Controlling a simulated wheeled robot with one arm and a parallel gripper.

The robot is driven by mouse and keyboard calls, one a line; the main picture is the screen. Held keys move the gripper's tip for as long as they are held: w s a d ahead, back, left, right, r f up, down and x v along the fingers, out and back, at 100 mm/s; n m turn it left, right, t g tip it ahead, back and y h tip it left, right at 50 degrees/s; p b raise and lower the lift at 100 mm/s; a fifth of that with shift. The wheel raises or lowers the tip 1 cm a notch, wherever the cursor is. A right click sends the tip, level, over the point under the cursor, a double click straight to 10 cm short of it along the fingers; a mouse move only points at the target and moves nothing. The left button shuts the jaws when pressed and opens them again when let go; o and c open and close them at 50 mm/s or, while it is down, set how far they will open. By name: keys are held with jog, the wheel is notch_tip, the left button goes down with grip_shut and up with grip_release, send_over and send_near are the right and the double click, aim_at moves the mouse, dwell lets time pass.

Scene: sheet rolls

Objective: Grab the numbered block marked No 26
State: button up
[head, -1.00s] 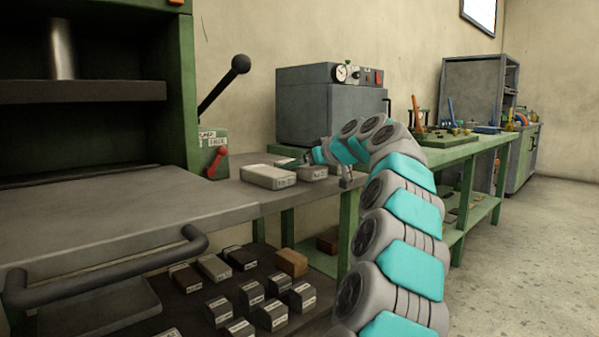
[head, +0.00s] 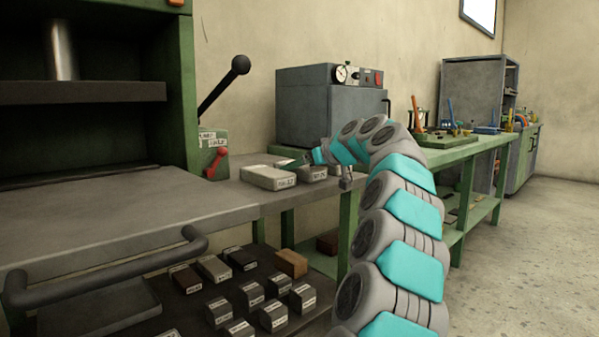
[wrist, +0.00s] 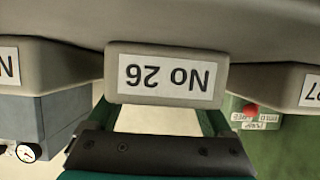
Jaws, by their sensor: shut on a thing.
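The block marked No 26 (wrist: 166,75) is a pale grey block with a white label, upside down in the middle of the wrist view. My gripper (wrist: 164,108) reaches up to it from below in that view, with its green fingers at the block's two sides, shut on it. In the head view my gripper (head: 300,160) is low over the bench end, at a pale block (head: 312,173) that appears to be this one. Its label is too small there to read, and the arm's end partly covers it.
A block with a label ending in 7 (wrist: 302,84) stands close on the wrist view's right, another pale block (wrist: 45,65) on its left. A lower shelf (head: 175,312) holds several smaller blocks. A grey oven (head: 325,105) stands behind my arm; a press handle (head: 100,268) juts out in front.

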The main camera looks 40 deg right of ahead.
grip_shut()
